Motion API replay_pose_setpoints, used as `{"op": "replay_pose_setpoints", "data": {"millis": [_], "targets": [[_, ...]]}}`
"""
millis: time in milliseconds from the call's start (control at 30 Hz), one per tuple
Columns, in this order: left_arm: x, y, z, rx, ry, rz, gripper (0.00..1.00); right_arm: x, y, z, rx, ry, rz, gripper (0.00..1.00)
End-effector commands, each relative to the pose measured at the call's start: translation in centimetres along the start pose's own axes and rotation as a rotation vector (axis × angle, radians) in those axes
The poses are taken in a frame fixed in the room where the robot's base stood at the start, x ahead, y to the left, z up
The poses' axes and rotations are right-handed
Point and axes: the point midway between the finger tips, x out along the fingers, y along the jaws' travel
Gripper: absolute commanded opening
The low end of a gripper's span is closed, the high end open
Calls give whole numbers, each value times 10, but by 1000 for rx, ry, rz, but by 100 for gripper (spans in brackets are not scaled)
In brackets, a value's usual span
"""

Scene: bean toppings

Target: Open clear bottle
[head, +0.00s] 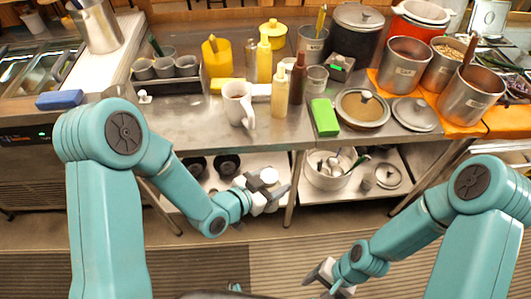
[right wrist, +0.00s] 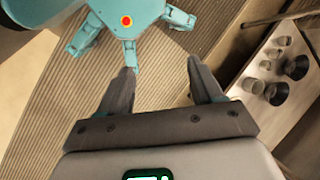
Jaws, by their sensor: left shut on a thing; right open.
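My left gripper (head: 268,190) is in front of the table's front edge, over the lower shelf, in the head view. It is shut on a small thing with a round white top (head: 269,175). The fingers hide most of its body, so I cannot tell for sure that it is the clear bottle. My right gripper (head: 322,275) is low at the bottom of the head view, apart from the left one. In the right wrist view its two fingers (right wrist: 163,75) are spread with nothing between them, above the striped floor.
On the metal table stand a yellow bottle (head: 264,62), a cream bottle (head: 280,97), a brown bottle (head: 298,80), a white mug (head: 238,103) and a green block (head: 324,117). Steel pots (head: 404,65) crowd the right.

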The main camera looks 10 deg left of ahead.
Motion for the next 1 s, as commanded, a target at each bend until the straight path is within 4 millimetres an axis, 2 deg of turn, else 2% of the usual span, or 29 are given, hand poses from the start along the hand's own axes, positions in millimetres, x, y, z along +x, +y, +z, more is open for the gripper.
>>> {"op": "replay_pose_setpoints", "data": {"millis": [133,233,300,400,500,667,800,900,1000], "targets": [[0,0,0,0,1,-1,0,-19,-11,-31,212,-95,90,66],[0,0,-1,0,1,-2,0,-47,-32,-56,306,-102,181,66],[0,-1,-1,0,1,-2,0,-73,-54,-74,355,-76,246,66],[0,-1,0,0,1,-2,0,-113,-89,-89,397,-13,318,66],[0,-1,0,0,1,-2,0,-152,-127,-95,413,65,358,66],[0,-1,0,0,1,-2,0,-210,-192,-86,375,196,359,66],[0,-1,0,0,1,-2,0,-247,-250,-64,272,295,301,66],[0,-1,0,0,1,-2,0,-261,-285,-43,199,342,250,66],[0,-1,0,0,1,-2,0,-265,-305,-19,136,363,232,66]]}}
